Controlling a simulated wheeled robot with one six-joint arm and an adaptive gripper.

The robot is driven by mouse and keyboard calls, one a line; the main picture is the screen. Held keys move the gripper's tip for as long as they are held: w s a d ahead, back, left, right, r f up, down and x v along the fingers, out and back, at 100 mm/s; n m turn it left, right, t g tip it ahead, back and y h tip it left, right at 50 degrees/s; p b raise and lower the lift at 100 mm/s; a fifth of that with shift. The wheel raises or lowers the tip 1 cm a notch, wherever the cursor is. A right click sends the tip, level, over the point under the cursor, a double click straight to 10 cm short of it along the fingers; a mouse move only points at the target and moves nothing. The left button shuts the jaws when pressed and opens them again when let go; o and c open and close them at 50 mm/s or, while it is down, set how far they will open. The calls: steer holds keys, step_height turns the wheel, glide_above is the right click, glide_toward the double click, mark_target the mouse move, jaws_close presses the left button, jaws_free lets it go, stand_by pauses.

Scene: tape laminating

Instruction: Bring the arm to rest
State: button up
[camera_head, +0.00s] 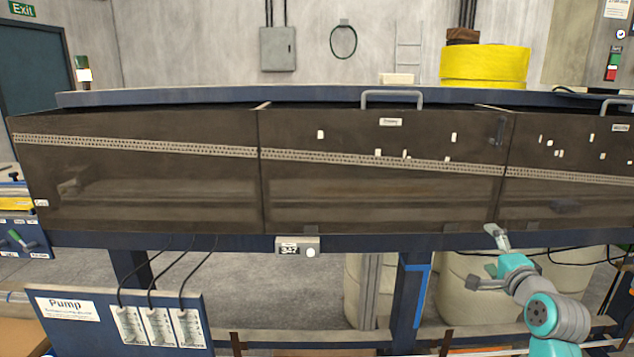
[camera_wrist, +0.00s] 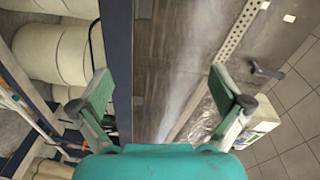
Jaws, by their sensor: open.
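My gripper (camera_wrist: 160,95) is open and empty in the wrist view, with its two green-padded fingers spread wide apart. In the head view my gripper (camera_head: 484,258) is at the lower right, by the lower edge of the machine's dark front covers (camera_head: 380,170). The teal and grey arm behind it runs down to the bottom right corner. Nothing is between the fingers. I cannot tell from the head view how far the fingertips are from the machine frame.
A pump panel (camera_head: 120,320) with cables stands at lower left. Pale rolls (camera_head: 460,290) are under the machine near my arm. A yellow roll (camera_head: 485,66) sits behind.

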steer(key=s+a+f+n, duration=0.1)
steer(key=s+a+f, duration=0.4)
steer(key=f, duration=0.4)
steer(key=s+a+f+n, duration=0.25)
steer(key=s+f, duration=0.35)
steer(key=f, duration=0.4)
steer(key=s+a+f+n, duration=0.1)
steer(key=s+a+f, duration=0.15)
steer(key=s, duration=0.25)
steer(key=s+a+f+n+g, duration=0.1)
steer(key=s+a+f, duration=0.1)
steer(key=s+f, duration=0.25)
steer(key=s+a+f+n, duration=0.1)
steer(key=s+a+f, duration=0.2)
steer(key=s, duration=0.3)
steer(key=s+a+f+n+g, duration=0.1)
steer(key=s+a+n, duration=0.1)
steer(key=s, duration=0.7)
steer(key=s+a+f+n, duration=0.1)
steer(key=s+a+n, duration=0.1)
steer(key=s, duration=0.6)
steer(key=s+a+r+n, duration=0.1)
steer(key=s+r+n, duration=0.2)
steer(key=s, duration=0.5)
steer(key=s+a+r+n+y, duration=0.1)
steer(key=s+a+r+n, duration=0.1)
steer(key=s, duration=0.7)
steer(key=shift+r+n+g, duration=0.3)
steer(key=shift+r+n, duration=0.15)
steer(key=shift+r, duration=0.3)
